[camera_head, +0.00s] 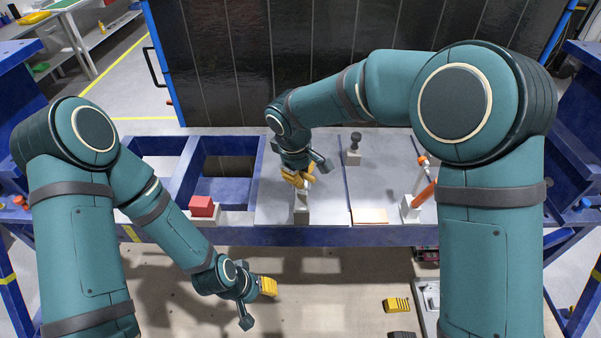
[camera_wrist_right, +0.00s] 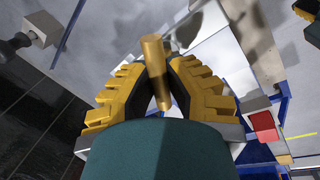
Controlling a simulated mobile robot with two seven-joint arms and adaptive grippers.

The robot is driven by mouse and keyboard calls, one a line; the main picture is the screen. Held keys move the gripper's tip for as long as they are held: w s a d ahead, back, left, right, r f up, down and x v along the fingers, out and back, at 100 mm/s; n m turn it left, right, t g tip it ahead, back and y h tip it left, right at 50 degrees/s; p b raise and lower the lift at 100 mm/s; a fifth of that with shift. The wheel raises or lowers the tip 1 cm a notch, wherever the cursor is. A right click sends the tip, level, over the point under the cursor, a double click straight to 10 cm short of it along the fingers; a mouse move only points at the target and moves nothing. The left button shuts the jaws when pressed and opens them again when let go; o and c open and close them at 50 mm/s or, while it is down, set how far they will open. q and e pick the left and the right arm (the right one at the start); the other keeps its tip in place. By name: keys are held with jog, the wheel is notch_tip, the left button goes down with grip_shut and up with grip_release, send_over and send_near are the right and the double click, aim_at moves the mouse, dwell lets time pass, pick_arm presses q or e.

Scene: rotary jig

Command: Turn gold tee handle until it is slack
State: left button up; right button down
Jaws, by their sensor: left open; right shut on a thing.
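The gold tee handle (camera_wrist_right: 154,62) shows in the right wrist view as a gold bar between the yellow fingers. My right gripper (camera_wrist_right: 160,88) is shut on it; the lower part of the handle and its mount are partly hidden. In the head view, my right gripper (camera_head: 298,180) points down over a pale grey block (camera_head: 302,206) on the bench, and the fingers hide the handle there. My left gripper (camera_head: 268,286) is open and empty, low in front of the bench and away from the handle.
A red block (camera_head: 201,207) sits left of my right gripper. A black knob on a pale block (camera_head: 354,157) stands behind, to the right. An orange-red lever (camera_head: 424,193) stands right, near a flat tan plate (camera_head: 370,216). Blue-framed openings (camera_head: 220,180) lie left.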

jog(key=n, duration=0.3)
jog(key=shift+s, duration=0.1)
jog(key=n+y+p, duration=0.1)
jog(key=n, duration=0.1)
jog(key=shift+n, duration=0.3)
jog(key=n+y+p, duration=0.1)
jog(key=n+p, duration=0.1)
jog(key=n, duration=0.4)
jog(key=shift+s, duration=0.15)
jog(key=n, duration=0.3)
jog(key=shift+n+y+p, duration=0.4)
jog(key=shift+s+n+g, duration=0.1)
jog(key=shift+n+g, duration=0.3)
jog(key=shift+n, duration=1.6)
jog(key=shift+d, duration=0.1)
jog(key=c, duration=0.9)
grip_release()
jog(key=shift+c, duration=0.2)
